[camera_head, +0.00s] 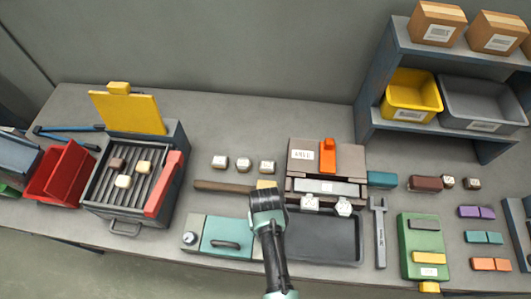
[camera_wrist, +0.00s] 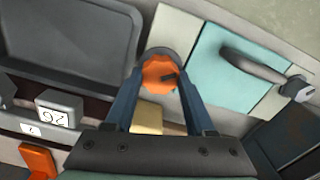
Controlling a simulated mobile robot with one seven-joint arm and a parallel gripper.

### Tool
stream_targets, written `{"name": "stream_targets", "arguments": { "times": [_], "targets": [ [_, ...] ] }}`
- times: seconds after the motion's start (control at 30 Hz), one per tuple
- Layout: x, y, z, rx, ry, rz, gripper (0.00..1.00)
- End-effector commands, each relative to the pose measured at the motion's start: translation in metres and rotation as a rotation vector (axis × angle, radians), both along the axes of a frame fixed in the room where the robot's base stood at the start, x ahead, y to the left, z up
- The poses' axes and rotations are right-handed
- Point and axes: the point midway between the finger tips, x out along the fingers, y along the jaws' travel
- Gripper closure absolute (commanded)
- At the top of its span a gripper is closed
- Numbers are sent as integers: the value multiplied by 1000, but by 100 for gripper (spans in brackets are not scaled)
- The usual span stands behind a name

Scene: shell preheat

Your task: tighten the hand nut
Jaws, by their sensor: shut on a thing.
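The hand nut is an orange round knob (camera_wrist: 160,74) with a dark mark on its face. It sits at the edge of a pale panel beside a teal door with a handle (camera_wrist: 215,55). My gripper (camera_wrist: 161,78) is shut on it, with one dark blue finger on each side. In the head view my gripper (camera_head: 266,207) reaches down at the right end of the teal-fronted box (camera_head: 224,232). My gripper and arm hide the nut in that view.
A dark tray (camera_head: 330,245) lies just right of my gripper, with white-labelled blocks (camera_head: 343,205) behind it. A wooden-handled tool (camera_head: 222,186) lies behind the teal-fronted box. A grey wrench (camera_head: 380,235) and a green box (camera_head: 413,225) are farther right.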

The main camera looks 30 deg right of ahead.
Motion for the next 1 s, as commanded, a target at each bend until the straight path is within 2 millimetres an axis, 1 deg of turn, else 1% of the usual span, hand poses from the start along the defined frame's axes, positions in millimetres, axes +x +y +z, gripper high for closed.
{"name": "stream_targets", "arguments": {
  "times": [0.2,0.5,0.7,1.0],
  "targets": [
    [1,0,2,0,-1,-204,100],
    [1,0,1,-1,-2,-450,100],
    [1,0,1,0,-3,-562,100],
    [1,-1,1,-1,-4,-640,100]
  ]
}}
